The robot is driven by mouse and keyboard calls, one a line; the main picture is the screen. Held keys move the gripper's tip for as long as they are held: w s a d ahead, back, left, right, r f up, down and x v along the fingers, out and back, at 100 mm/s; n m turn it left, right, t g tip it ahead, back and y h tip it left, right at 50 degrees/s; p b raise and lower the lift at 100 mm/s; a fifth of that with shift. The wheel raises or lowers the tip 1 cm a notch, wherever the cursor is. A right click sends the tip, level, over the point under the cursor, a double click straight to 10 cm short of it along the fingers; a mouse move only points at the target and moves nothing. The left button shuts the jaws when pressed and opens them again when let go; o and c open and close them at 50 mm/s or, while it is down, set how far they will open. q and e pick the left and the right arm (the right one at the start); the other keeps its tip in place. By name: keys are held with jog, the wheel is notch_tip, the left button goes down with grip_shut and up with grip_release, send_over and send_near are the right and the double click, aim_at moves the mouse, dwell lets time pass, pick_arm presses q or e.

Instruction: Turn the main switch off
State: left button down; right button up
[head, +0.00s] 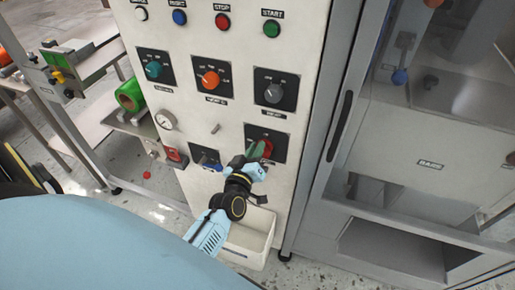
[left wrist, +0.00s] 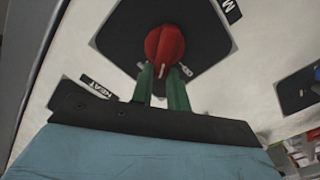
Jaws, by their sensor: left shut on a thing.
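The main switch is a red rotary knob (head: 268,149) on a black square plate, low on the right of the pale control panel (head: 233,118). My left gripper (head: 258,153) reaches up to it from below. In the left wrist view the red knob (left wrist: 165,44) sits between the ends of the two green fingers (left wrist: 160,74), which are shut on it. A white line shows on the knob's near side, between the fingers. The small markings on the plate are partly hidden by the fingers and not readable. My right gripper is in neither view.
Teal, orange and grey knobs (head: 273,93) sit above, with coloured buttons (head: 222,21) over them. A gauge (head: 165,119) and a red rocker (head: 175,157) are at left. A white bin (head: 250,238) hangs below. A glazed cabinet (head: 425,125) stands right.

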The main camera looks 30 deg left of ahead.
pick_arm(q)
jog(key=n, duration=0.3)
jog(key=f+n+b, duration=0.1)
jog(key=n, duration=0.3)
jog(key=a+f+n+b, duration=0.1)
jog(key=n, duration=0.3)
jog(key=shift+s+f, duration=0.1)
jog(key=shift+s, duration=0.05)
jog(key=shift+n, duration=0.3)
jog(key=c, duration=1.4)
grip_release()
jog(key=shift+o, duration=0.2)
jog(key=shift+s, duration=0.1)
jog(key=b+v, duration=0.1)
jog(key=v, duration=1.2)
jog(key=shift+s, duration=0.1)
